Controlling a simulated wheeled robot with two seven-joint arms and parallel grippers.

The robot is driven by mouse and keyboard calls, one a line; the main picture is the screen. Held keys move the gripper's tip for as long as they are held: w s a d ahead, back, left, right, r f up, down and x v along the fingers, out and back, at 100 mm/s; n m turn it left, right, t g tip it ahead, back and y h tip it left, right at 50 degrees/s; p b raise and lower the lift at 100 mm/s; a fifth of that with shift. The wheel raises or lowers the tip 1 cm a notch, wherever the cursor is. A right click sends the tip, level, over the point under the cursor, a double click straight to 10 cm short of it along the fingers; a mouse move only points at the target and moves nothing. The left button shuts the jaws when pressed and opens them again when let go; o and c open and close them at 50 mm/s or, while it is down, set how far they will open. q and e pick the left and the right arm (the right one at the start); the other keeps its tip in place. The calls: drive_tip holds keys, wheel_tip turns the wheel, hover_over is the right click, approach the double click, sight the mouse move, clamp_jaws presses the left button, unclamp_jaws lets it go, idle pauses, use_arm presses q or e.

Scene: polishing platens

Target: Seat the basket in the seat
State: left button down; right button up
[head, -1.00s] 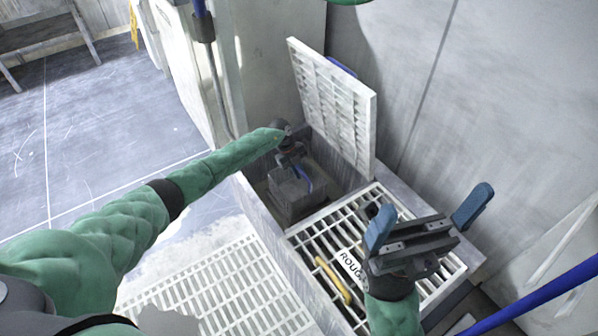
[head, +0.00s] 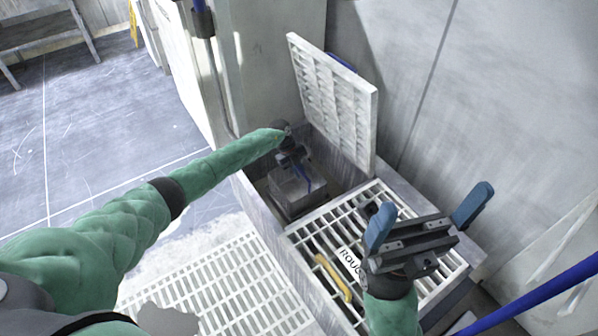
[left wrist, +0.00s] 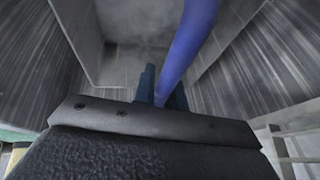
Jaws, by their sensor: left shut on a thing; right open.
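The basket (head: 291,196) is a grey box inside the open pit, which I take to be the seat's place; the seat itself is not clearly visible. My left gripper (head: 297,168) is down in the pit above the basket, shut on its blue handle (head: 307,180). In the left wrist view the blue handle (left wrist: 186,45) runs up from between the fingertips (left wrist: 158,88), with grey walls around. Whether the basket touches the pit floor cannot be told. My right gripper (head: 428,222) is open and empty above the white grating.
A white slatted lid (head: 335,100) stands raised behind the pit. White grating (head: 408,290) with a yellow handle (head: 333,278) and a partly hidden label (head: 349,261) covers the near part. The pit's left wall (head: 262,225) borders the floor. A grey wall (head: 510,90) rises at right.

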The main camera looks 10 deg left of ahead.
use_arm(q)
drive_tip(key=shift+f, duration=0.4)
drive_tip(key=shift+f+b, duration=0.5)
drive_tip(key=shift+f, duration=0.05)
drive_tip(key=shift+f+b, duration=0.35)
drive_tip(key=shift+f, duration=0.35)
drive_tip(key=c, duration=1.5)
unclamp_jaws()
drive_tip(key=shift+o, duration=0.7)
drive_tip(key=shift+f, duration=0.1)
